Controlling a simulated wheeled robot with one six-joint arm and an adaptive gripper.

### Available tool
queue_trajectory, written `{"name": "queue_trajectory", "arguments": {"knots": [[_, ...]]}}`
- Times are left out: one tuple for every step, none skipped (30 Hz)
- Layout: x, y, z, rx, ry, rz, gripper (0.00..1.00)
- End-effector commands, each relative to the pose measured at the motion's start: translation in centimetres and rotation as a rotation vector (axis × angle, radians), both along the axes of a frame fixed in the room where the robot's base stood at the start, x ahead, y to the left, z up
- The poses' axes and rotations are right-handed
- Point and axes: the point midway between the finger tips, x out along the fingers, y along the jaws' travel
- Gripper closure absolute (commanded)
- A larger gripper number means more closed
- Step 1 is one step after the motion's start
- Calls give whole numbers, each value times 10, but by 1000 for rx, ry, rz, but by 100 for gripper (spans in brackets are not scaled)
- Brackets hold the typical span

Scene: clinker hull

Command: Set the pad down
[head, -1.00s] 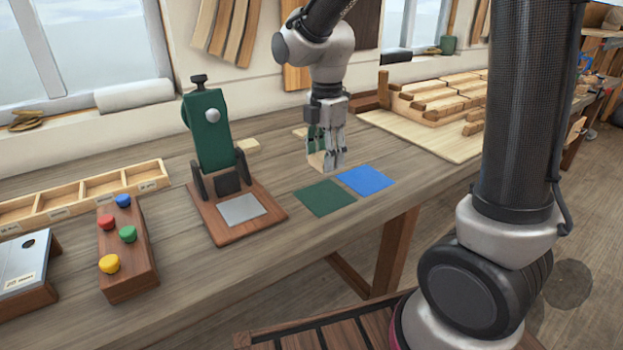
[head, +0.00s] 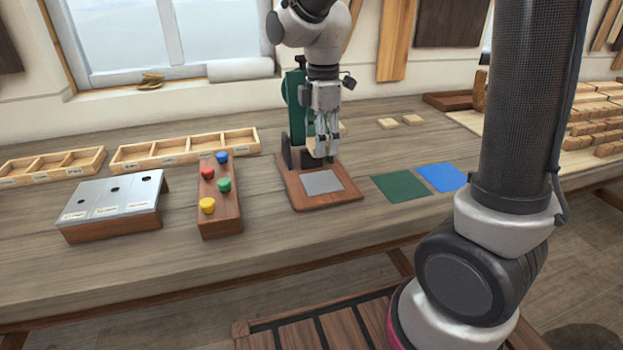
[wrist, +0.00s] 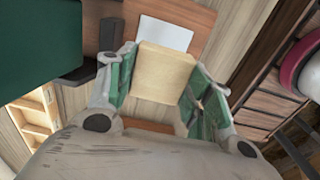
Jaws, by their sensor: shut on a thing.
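The pad, a pale wooden block (wrist: 163,72), is between the green-lined fingers of my gripper (wrist: 162,88) in the wrist view. In the head view, my gripper (head: 323,152) points down in front of the green press (head: 297,100), above the back of its wooden base. The pad is partly hidden there by the fingers. A grey plate (head: 323,182) lies on the base in front of the gripper. In the wrist view, the plate (wrist: 166,34) shows just beyond the pad. I cannot tell how high the pad is above the base.
A green square (head: 399,186) and a blue square (head: 442,177) lie flat on the bench to the right. A block with coloured knobs (head: 220,212) and a sloped metal-topped stand (head: 112,203) are to the left. Small wooden pieces (head: 388,123) lie behind.

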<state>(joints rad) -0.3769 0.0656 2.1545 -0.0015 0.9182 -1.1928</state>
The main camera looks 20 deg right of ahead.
Motion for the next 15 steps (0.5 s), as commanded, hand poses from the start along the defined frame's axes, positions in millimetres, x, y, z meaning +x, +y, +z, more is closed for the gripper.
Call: {"name": "queue_trajectory", "arguments": {"knots": [[-1, 0, -12, -2, 5, -2, 72], [-1, 0, -18, -2, 6, -2, 72], [-1, 0, -26, -3, 6, -2, 72], [-1, 0, -31, -2, 5, -1, 72], [-1, 0, -36, -2, 5, -1, 72], [-1, 0, -41, -1, 3, -1, 72], [-1, 0, -44, -1, 4, -1, 72], [-1, 0, -46, -1, 3, -1, 72], [-1, 0, -50, -1, 3, -1, 72], [-1, 0, -54, -1, 3, 0, 72], [-1, 0, -58, -2, 4, 0, 72], [-1, 0, -65, -2, 4, 0, 72], [-1, 0, -70, -2, 5, 0, 72], [-1, 0, -74, -1, 4, 0, 72], [-1, 0, -79, -2, 5, 0, 72]]}}
